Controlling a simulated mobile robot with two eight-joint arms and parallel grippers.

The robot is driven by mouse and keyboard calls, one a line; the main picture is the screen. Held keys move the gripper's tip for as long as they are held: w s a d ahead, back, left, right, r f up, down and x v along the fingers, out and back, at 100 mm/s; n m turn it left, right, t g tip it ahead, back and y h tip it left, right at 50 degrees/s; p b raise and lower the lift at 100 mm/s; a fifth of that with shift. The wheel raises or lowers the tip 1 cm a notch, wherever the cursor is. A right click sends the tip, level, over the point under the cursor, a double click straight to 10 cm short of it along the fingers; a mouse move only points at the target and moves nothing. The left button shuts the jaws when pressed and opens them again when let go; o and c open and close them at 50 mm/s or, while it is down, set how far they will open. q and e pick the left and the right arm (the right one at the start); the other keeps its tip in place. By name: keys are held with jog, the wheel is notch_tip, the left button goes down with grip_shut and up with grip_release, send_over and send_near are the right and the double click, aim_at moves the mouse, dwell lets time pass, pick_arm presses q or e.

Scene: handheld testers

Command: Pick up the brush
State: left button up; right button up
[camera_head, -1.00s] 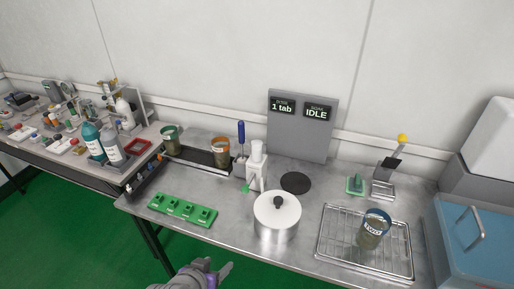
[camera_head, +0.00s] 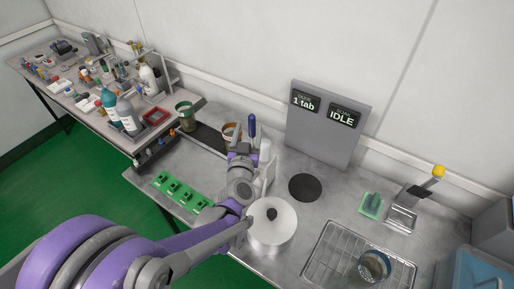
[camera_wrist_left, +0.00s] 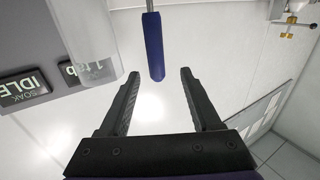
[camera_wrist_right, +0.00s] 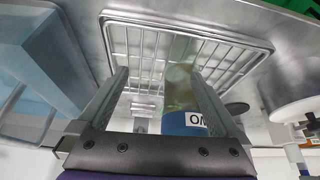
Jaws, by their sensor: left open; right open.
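A blue upright handle (camera_head: 252,126), which I take to be the brush, stands behind the pot near the back of the bench. Its lower part is hidden behind my left gripper (camera_head: 240,143). In the left wrist view the blue handle (camera_wrist_left: 154,46) shows between and beyond the fingers of my open left gripper (camera_wrist_left: 158,74), with no visible contact. My right gripper (camera_wrist_right: 158,74) is open in the right wrist view. A labelled jar (camera_wrist_right: 181,92) shows between its fingers; I cannot tell whether they touch it. The right gripper is not visible in the head view.
A lidded pot (camera_head: 272,232) stands just in front of the left gripper. A green rack (camera_head: 180,190) is to the left, a grey display panel (camera_head: 325,135) behind. A jar (camera_head: 373,266) stands on a wire rack (camera_head: 330,232) at right. A black disc (camera_head: 305,187) lies between.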

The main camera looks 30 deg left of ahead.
aim_at(250, 122)
pick_arm(q)
jog(key=x, duration=0.5)
jog(key=p+x, duration=0.1)
jog(key=x, duration=0.2)
jog(key=shift+w+d+r, duration=0.15)
jog(key=shift+w+r, duration=0.1)
jog(key=shift+w, duration=0.05)
jog(key=shift+s, duration=0.1)
grip_shut()
dwell(1.0)
